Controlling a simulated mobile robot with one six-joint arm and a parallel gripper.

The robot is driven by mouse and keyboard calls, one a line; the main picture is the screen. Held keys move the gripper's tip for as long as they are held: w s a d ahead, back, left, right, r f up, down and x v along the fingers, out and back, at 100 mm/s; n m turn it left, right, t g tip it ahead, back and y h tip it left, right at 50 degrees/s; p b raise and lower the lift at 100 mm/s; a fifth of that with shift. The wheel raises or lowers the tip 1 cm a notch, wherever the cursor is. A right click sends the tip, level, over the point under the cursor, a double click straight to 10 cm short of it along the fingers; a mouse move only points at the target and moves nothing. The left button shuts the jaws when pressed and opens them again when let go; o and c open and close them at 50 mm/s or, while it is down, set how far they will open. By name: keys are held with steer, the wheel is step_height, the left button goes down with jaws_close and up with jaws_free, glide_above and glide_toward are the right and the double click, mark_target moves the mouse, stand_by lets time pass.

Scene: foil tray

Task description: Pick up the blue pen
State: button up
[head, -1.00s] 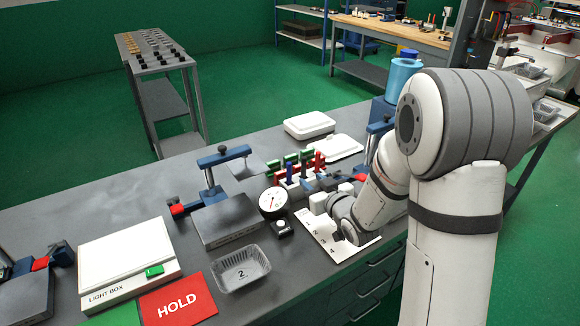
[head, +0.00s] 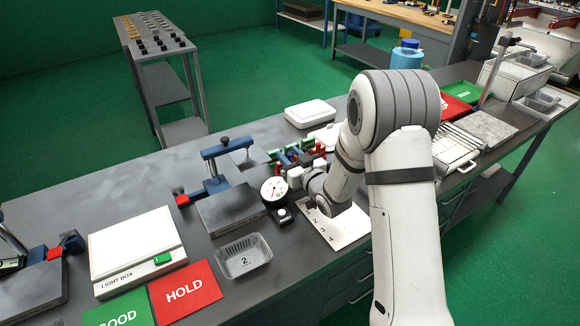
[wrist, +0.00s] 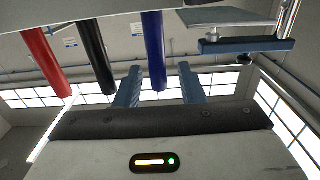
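The blue pen (wrist: 153,48) shows in the wrist view in a row with a black pen (wrist: 95,55) and a red pen (wrist: 45,62). My gripper (wrist: 159,72) is open, with one blue finger on each side of the blue pen's end in the picture. A gap shows on both sides of the pen, and neither finger appears to touch it. In the head view my gripper is at the pen rack, and my wrist and gripper hide much of the rack. I cannot pick out the blue pen clearly there.
A dial gauge (head: 273,190) stands left of my wrist, and a numbered white card (head: 343,232) lies in front. A foil tray (head: 244,257), a HOLD card (head: 185,291) and a light box (head: 135,247) are further left. A white lidded box (head: 310,113) sits behind.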

jaws_close()
stand_by(0.3)
